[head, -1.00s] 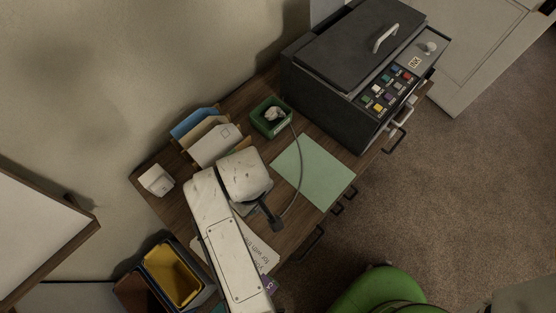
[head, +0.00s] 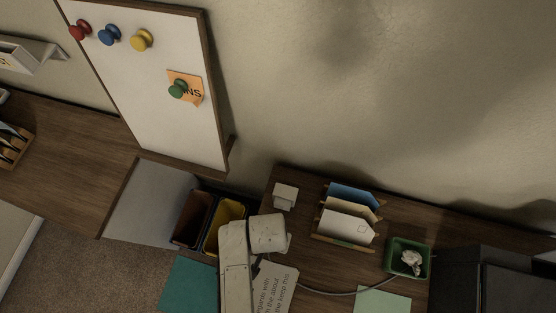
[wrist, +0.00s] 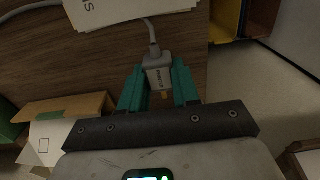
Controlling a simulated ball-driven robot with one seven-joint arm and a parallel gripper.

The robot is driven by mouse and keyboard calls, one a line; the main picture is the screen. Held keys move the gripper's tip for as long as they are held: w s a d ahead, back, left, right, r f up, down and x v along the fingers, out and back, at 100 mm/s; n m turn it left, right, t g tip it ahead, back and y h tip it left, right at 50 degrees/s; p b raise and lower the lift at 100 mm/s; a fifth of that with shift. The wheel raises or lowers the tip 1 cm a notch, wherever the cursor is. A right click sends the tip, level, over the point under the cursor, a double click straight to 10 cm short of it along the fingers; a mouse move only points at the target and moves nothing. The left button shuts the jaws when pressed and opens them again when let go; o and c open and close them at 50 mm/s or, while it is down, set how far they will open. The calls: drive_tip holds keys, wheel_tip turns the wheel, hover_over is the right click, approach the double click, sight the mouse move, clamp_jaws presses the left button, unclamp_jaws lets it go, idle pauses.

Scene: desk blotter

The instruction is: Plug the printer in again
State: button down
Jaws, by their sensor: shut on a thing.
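In the wrist view the teal fingers of my gripper (wrist: 158,88) are shut on a grey plug (wrist: 157,70). Its grey cable (wrist: 151,32) runs up past a printed sheet. In the head view my white arm hides the plug and most of my gripper; the cable (head: 342,293) shows running to the right across the desk. A small white block (head: 285,196), possibly the socket, stands on the desk by the wall, above my arm in the picture. The dark printer (head: 470,285) is partly visible at the lower right.
A letter rack (head: 345,222) with envelopes and a green tray (head: 409,258) with crumpled paper stand on the desk. Brown and yellow bins (head: 226,212) are left of the desk edge. A pinned whiteboard (head: 150,90) is above them. A printed sheet (head: 272,287) lies by my arm.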

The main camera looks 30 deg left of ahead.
drive_tip(key=w+b, duration=0.1)
drive_tip(key=w+a+b, duration=0.1)
drive_tip(key=w+b, duration=0.1)
drive_tip(key=shift+w+f, duration=0.2)
drive_tip(key=shift+w, duration=0.05)
drive_tip(key=shift+w+a+r+b, duration=0.1)
drive_tip(key=shift+w+b, duration=0.2)
drive_tip(key=shift+w, duration=0.15)
drive_tip(key=shift+w+a+r+b, duration=0.1)
drive_tip(key=shift+w+b, duration=0.2)
drive_tip(key=shift+w, duration=0.25)
idle(1.5)
drive_tip(key=shift+w+a+b, duration=0.2)
drive_tip(key=shift+w+b, duration=0.2)
drive_tip(key=shift+w, duration=0.35)
drive_tip(key=shift+w+a+b, duration=0.2)
drive_tip(key=shift+w+b, duration=0.15)
drive_tip(key=shift+w, duration=0.35)
drive_tip(key=c, duration=0.7)
unclamp_jaws()
drive_tip(key=shift+c, duration=0.2)
drive_tip(key=shift+r, duration=0.1)
wheel_tip(320, 180, up, 11)
